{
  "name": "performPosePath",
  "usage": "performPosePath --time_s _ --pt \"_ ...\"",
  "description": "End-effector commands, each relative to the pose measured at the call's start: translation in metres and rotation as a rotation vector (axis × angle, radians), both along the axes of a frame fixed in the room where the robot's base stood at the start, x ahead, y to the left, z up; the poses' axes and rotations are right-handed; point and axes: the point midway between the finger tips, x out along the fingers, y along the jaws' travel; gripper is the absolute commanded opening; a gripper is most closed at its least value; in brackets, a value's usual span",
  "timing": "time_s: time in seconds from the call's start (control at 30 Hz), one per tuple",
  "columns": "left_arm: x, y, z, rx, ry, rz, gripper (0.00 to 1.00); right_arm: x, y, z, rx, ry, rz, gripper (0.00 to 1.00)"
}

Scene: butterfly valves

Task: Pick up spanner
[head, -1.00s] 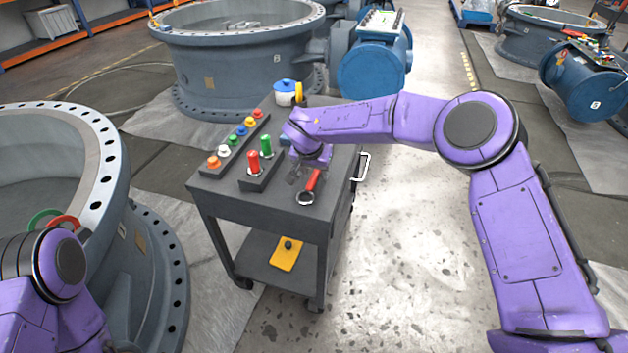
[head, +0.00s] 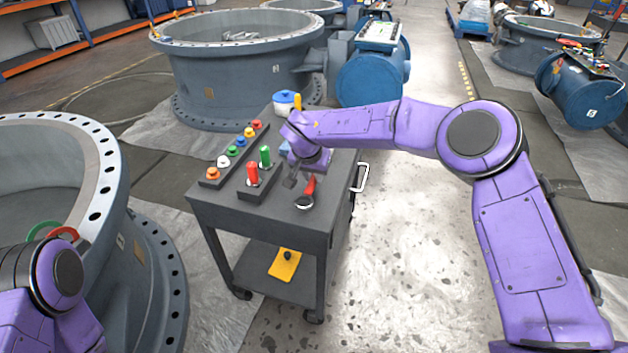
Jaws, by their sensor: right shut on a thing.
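The spanner (head: 304,202) has a red handle and a dark ring end. It is at the right part of the dark trolley top (head: 270,212), its ring end toward the front. My right gripper (head: 299,181) reaches down over the trolley and is shut on the spanner at its red handle. The fingers and my wrist hide part of the handle. I cannot tell whether the spanner is clear of the top. My left arm shows at the lower left, but its gripper is out of view.
Left of the spanner stand a red cylinder (head: 252,174) and a green cylinder (head: 265,156) on a dark block. A blue-and-white pot (head: 287,103) stands at the back.

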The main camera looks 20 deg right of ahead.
Motion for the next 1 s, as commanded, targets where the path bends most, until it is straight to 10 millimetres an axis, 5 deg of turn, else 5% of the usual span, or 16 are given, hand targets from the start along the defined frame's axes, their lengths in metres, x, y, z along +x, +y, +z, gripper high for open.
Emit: performPosePath --time_s 0.23,0.5,0.7,0.97,1.0 --pt "0.000 0.000 0.013 0.000 0.000 0.000 0.57 -0.050 0.001 0.071 0.003 -0.006 0.002 0.00" --pt "0.000 0.000 0.016 0.000 0.000 0.000 0.57 -0.120 0.003 0.098 0.001 -0.005 0.002 0.00" --pt "0.000 0.000 0.018 0.000 0.000 0.000 0.57 -0.139 0.004 0.105 0.002 -0.002 -0.001 0.00" --pt "0.000 0.000 0.017 0.000 0.000 0.000 0.57 -0.140 0.004 0.105 0.001 -0.002 0.000 0.00" --pt "0.000 0.000 0.017 0.000 0.000 0.000 0.57 -0.140 0.004 0.105 0.001 -0.002 0.000 0.08"
